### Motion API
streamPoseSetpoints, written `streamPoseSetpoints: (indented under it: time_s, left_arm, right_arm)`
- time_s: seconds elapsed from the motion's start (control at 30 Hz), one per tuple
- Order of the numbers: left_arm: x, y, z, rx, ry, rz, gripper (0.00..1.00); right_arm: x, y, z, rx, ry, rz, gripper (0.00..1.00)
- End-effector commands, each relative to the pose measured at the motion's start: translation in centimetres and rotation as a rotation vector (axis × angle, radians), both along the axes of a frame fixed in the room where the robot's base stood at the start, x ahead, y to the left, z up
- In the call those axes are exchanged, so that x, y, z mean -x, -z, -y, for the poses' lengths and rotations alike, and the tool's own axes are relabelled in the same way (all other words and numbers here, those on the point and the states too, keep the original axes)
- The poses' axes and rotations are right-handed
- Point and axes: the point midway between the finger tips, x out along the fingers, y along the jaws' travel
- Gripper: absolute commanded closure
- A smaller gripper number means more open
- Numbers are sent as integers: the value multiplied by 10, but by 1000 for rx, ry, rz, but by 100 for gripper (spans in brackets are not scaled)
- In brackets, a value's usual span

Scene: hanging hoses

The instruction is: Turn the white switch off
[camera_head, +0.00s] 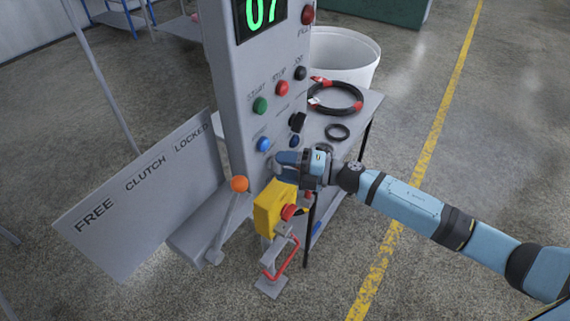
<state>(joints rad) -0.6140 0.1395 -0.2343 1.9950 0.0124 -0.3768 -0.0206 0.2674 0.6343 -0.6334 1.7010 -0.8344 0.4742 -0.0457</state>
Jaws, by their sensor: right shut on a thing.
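My right gripper (281,166) comes in from the right and is at the lower part of the grey control panel (233,106). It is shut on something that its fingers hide. I cannot make out a white switch; the panel area behind the gripper is covered. The panel carries a green button (260,105), a red button (282,88), a black button (300,73), a blue button (264,144) and a black knob (298,122). My left gripper is not in view.
An orange-knobbed lever (239,184) stands beside a FREE/CLUTCH/LOCKED sign (140,195). Black hoses (337,97) lie on a table behind, near a white bin (345,55). The floor at right is clear.

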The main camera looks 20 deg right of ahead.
Motion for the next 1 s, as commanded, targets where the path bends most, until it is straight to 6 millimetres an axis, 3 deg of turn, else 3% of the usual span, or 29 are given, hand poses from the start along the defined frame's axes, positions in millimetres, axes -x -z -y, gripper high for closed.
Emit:
streamPoseSetpoints:
  time_s: [0.63,0.67,0.73,1.0]
  left_arm:
    - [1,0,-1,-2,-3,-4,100]
    - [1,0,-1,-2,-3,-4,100]
    - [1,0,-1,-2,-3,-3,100]
    - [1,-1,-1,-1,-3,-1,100]
  right_arm:
    - [0,0,0,38,0,29,73]
    - [0,0,0,38,0,29,42]
    - [0,0,0,38,0,29,26]
    - [0,0,0,37,0,29,23]
